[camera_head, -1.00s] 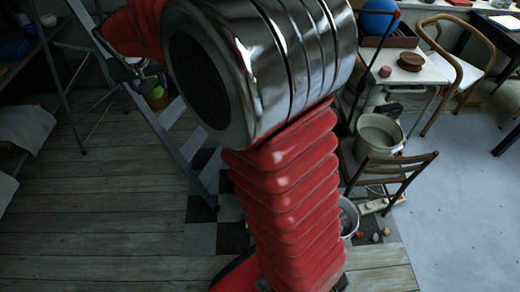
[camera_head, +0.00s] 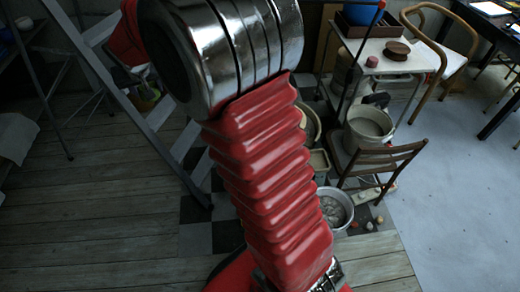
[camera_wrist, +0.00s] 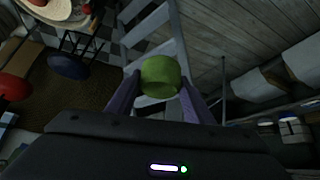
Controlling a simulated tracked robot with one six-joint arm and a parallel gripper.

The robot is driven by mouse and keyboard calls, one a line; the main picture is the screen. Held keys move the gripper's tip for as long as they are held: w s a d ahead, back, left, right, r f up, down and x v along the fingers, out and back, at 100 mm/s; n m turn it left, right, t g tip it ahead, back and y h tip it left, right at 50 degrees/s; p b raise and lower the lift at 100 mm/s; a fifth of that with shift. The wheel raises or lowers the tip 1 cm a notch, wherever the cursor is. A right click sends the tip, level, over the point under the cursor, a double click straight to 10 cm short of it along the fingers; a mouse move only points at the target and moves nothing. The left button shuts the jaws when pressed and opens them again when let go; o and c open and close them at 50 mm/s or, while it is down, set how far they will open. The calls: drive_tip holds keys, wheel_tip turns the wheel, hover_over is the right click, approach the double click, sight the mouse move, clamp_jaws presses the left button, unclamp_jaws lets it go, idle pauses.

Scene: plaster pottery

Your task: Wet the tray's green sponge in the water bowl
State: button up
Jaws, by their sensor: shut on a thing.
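In the wrist view the green sponge (camera_wrist: 160,76), a short rounded block, sits between the two purple fingers of my gripper (camera_wrist: 156,92). The fingers are shut on its sides and hold it in the air, with a stepladder behind it. In the head view my red arm and its metal joint cover the middle, and I cannot make out the gripper clearly. A grey metal basin (camera_head: 335,208) stands on the floor right of the arm; I cannot tell whether it is the water bowl. I cannot identify the tray.
The stepladder (camera_head: 118,100) leans at the left. A wooden chair (camera_head: 380,160), a large pale pot (camera_head: 368,126) and a white table (camera_head: 395,58) stand at the right. Several small lumps lie by the basin. The plank floor (camera_head: 90,225) at the lower left is clear.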

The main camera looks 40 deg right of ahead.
drive_tip(key=w+d+f+m+t, duration=0.1)
drive_tip(key=d+f, duration=0.9)
drive_tip(key=f, duration=0.2)
drive_tip(key=w+d+f+t, duration=0.1)
drive_tip(key=d+f, duration=0.8)
drive_tip(key=f, duration=0.3)
drive_tip(key=s+d+f+m+t+h, duration=0.1)
drive_tip(key=s+d+f, duration=0.6)
drive_tip(key=f, duration=0.3)
drive_tip(key=s+d+f+m+t+h, duration=0.1)
drive_tip(key=s+d+f+m, duration=0.1)
drive_tip(key=s+d+f, duration=0.5)
wheel_tip(320, 180, down, 3)
drive_tip(key=shift+s+h, duration=0.3)
drive_tip(key=shift+s, duration=0.85)
drive_tip(key=shift+f, duration=0.15)
drive_tip(key=shift+f, duration=4.2)
drive_tip(key=shift+r, duration=0.1)
wheel_tip(320, 180, up, 7)
